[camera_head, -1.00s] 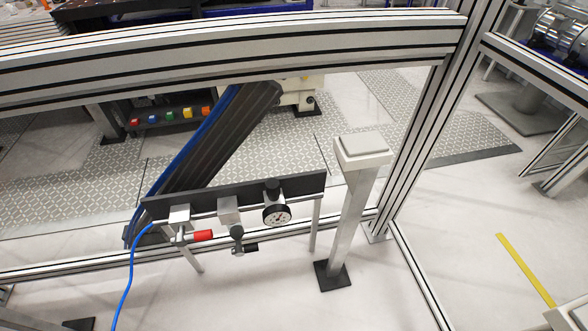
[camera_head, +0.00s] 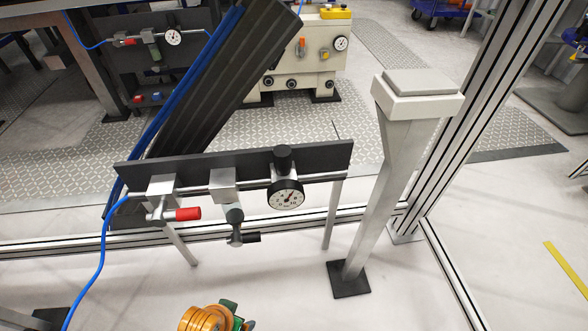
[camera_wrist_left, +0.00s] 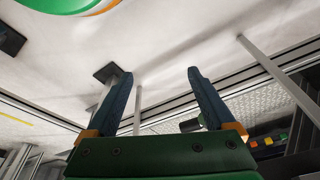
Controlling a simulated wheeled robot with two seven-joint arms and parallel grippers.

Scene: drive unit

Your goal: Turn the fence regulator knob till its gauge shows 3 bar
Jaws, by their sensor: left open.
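The fence regulator has a black knob (camera_head: 283,158) above a round white-faced gauge (camera_head: 287,195). The gauge's needle is visible, but the reading is too small to tell. Beside it on the rail are a filter unit (camera_head: 234,214) and a valve with a red handle (camera_head: 187,214). My left gripper (camera_wrist_left: 161,75) is open in the left wrist view, with nothing between its blue fingers. In the head view only an orange and green part of my arm shows at the bottom, below the rail. No contact with the knob is seen.
A metal post (camera_head: 392,180) with a pale top stands right of the regulator, before the fence upright (camera_head: 460,130). A blue hose (camera_head: 100,250) hangs at the left. Another gauge panel (camera_head: 165,50) is farther back. Floor in front is clear.

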